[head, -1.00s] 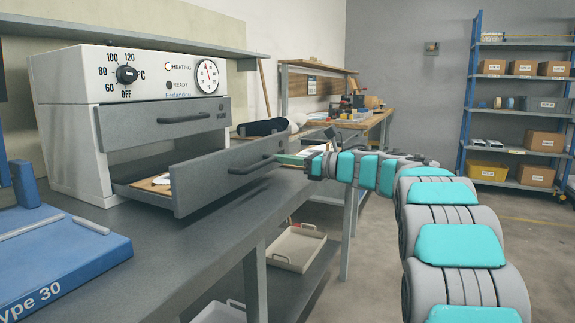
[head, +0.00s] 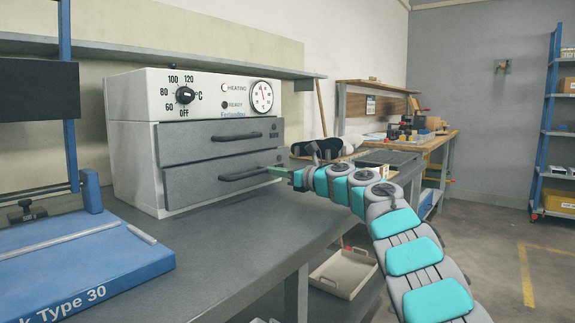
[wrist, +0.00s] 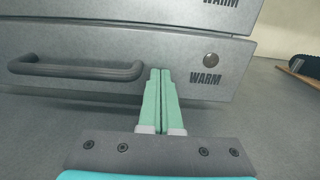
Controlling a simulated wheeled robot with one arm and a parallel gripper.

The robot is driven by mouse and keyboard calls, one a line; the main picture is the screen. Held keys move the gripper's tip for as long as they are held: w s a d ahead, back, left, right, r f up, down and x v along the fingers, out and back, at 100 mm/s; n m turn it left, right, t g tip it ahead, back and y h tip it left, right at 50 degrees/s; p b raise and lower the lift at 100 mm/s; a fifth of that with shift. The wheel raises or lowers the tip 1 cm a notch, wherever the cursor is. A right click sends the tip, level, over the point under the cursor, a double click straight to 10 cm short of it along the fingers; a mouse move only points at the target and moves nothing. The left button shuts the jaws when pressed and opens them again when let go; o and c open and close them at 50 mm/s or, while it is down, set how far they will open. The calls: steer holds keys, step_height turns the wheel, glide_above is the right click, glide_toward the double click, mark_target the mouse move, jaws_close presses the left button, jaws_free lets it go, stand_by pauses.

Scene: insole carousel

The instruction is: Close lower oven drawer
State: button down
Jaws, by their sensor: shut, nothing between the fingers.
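The white oven (head: 135,160) stands on the grey bench with two grey drawers in its front. In the wrist view the lower drawer (wrist: 120,82) carries a dark bar handle (wrist: 75,70) and a WARM label. My gripper (wrist: 161,72) has its two green fingers together, with nothing between them. Its tips are at the drawer front, just right of the handle; I cannot tell whether they touch. My gripper also shows in the head view (head: 268,170).
The grey bench top (head: 225,240) is clear before the oven. A blue press (head: 75,270) stands at left. A dark insole-like item (wrist: 303,66) lies right of the oven. A pale tray (head: 345,272) sits on the shelf below the bench.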

steer(key=shift+p+x, duration=0.35)
steer(key=shift+x, duration=0.55)
steer(key=shift+w, duration=0.15)
steer(key=shift+a+r, duration=0.1)
steer(key=shift+r, duration=0.1)
